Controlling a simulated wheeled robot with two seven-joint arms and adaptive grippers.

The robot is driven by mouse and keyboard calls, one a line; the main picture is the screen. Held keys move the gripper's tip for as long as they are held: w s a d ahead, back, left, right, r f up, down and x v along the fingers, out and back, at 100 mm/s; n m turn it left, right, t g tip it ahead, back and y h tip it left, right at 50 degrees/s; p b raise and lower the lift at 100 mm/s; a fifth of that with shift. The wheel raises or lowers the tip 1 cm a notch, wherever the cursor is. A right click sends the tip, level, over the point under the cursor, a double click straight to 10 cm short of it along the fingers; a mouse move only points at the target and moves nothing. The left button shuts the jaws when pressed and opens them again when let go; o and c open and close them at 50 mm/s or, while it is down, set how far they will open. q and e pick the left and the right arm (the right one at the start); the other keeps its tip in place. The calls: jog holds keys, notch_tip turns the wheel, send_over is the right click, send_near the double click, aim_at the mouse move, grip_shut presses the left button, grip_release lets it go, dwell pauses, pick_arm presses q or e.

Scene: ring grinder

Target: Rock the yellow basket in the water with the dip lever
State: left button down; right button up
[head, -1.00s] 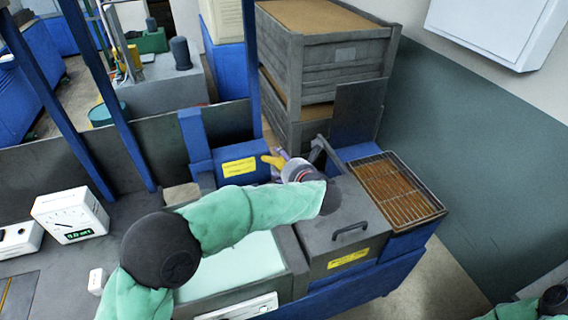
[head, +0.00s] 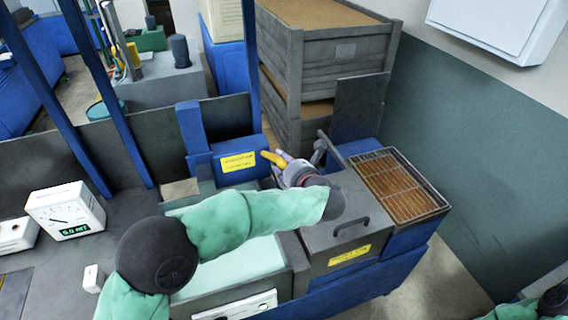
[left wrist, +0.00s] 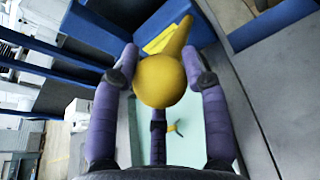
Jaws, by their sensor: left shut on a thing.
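The yellow lever handle (head: 272,158) sticks out beside a blue housing with a yellow label (head: 238,162). My left gripper (head: 283,163) is shut on this handle. In the left wrist view its purple fingers (left wrist: 165,80) stand on both sides of the rounded yellow handle (left wrist: 160,82). The pale green water (head: 250,258) fills the tank below, partly covered by my left arm. In the left wrist view a small yellow and dark piece (left wrist: 175,128) shows against the water; I cannot tell if it belongs to the basket. No whole basket is visible. My right gripper is outside the views.
A grey lidded box with a black handle (head: 351,226) stands right of the tank, beside a wire-rack tray (head: 400,187). A white dial meter (head: 66,211) stands at the left. Grey crates (head: 330,65) are stacked behind.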

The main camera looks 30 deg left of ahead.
pick_arm(q)
jog(key=s+d+f+t+y+b, duration=0.1)
jog(key=s+d+f+b, duration=0.1)
jog(key=f+b, duration=0.7)
jog(key=d+b, duration=0.1)
jog(key=b, duration=0.1)
jog(key=shift+s+d+y+b, duration=0.15)
jog(key=shift+s+y+b, duration=0.15)
jog(key=shift+s+b, duration=0.1)
jog(key=c, duration=0.6)
grip_release()
jog(key=shift+r, duration=0.1)
jog(key=shift+c, duration=0.2)
jog(key=v, duration=1.2)
